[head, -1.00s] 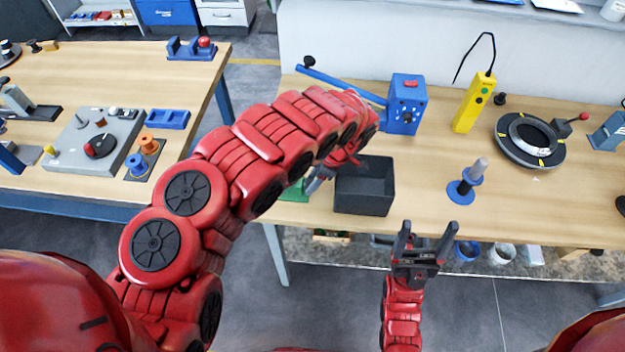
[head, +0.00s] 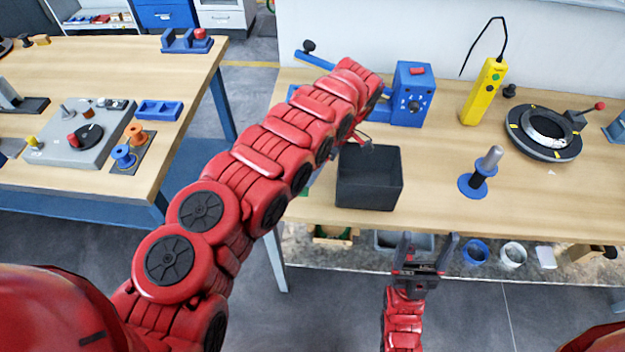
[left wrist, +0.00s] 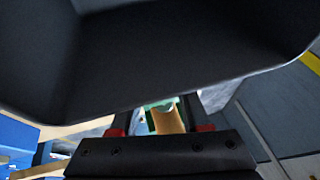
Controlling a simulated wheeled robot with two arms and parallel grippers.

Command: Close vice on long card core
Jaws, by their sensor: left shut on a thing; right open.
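My left gripper (left wrist: 163,128) shows in the left wrist view with its fingers on either side of a tan cylindrical piece (left wrist: 168,118). It is shut on this piece; I cannot tell whether it is the long card core. A green part (left wrist: 150,104) lies just behind it. In the head view my left forearm hides most of that gripper, and a little green (head: 304,192) shows beside the arm. I cannot make out the vice or its jaws. My right gripper (head: 420,262) is open and empty, in front of the bench edge.
A black bin (head: 370,192) stands beside my left arm and fills the top of the left wrist view (left wrist: 150,60). A blue lever machine (head: 412,95), a yellow pendant (head: 483,92), a blue-based spool (head: 478,180) and a black ring fixture (head: 520,140) stand on the bench (head: 440,215).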

